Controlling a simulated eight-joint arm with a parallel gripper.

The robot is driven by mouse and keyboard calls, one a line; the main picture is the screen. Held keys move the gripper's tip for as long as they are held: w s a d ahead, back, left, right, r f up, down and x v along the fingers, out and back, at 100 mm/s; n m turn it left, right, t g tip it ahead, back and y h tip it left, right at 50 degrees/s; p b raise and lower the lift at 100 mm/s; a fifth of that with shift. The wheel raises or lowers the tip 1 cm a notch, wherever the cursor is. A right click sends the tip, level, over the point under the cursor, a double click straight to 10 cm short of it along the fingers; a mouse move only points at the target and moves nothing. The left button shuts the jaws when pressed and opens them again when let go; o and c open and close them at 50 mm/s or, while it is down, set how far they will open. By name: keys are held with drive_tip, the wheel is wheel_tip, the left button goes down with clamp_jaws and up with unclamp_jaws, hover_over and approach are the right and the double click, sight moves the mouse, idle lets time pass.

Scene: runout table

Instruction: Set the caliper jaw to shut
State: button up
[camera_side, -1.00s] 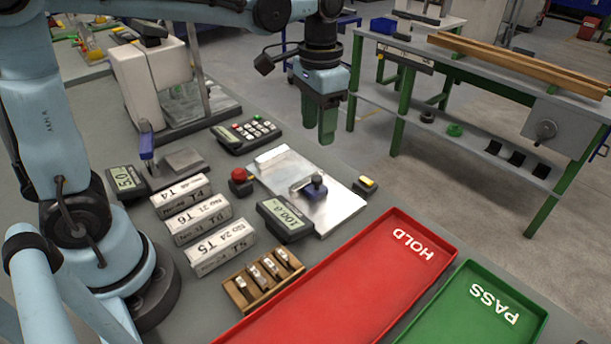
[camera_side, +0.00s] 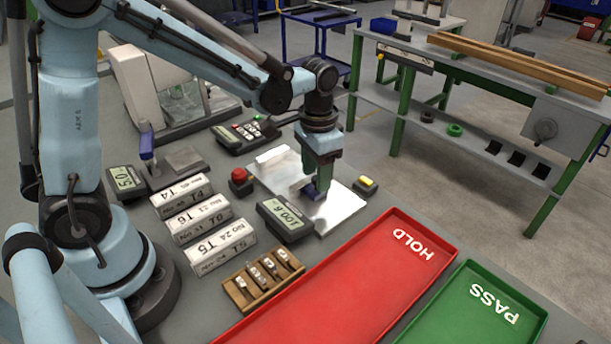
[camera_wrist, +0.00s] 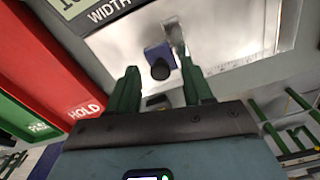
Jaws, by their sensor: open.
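The caliper is a bright metal plate (camera_side: 342,208) with a blue sliding jaw (camera_side: 310,192) and a display (camera_side: 287,217) on its left. In the wrist view the blue jaw (camera_wrist: 157,53) has a dark knob (camera_wrist: 160,70) and stands beside a metal upright (camera_wrist: 175,38). I cannot tell whether they touch. My gripper (camera_side: 317,188) is low over the plate, pointing down, and partly hides the jaw in the side view. In the wrist view my gripper (camera_wrist: 161,76) is open, its green fingers on either side of the knob with gaps visible.
A red button (camera_side: 239,177) and a yellow button (camera_side: 366,184) flank the plate. The red HOLD tray (camera_side: 335,290) and green PASS tray (camera_side: 470,310) lie in front. White labelled blocks (camera_side: 195,218) and a wooden rack (camera_side: 262,283) stand left. A keypad (camera_side: 246,134) sits behind.

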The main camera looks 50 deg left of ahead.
clamp_jaws()
idle(0.3)
drive_tip(key=a, duration=1)
drive_tip(key=shift+a, duration=0.35)
unclamp_jaws()
drive_tip(key=shift+d, duration=0.1)
wheel_tip(320, 180, up, 12)
drive_tip(key=shift+r, duration=0.1)
idle(0.4)
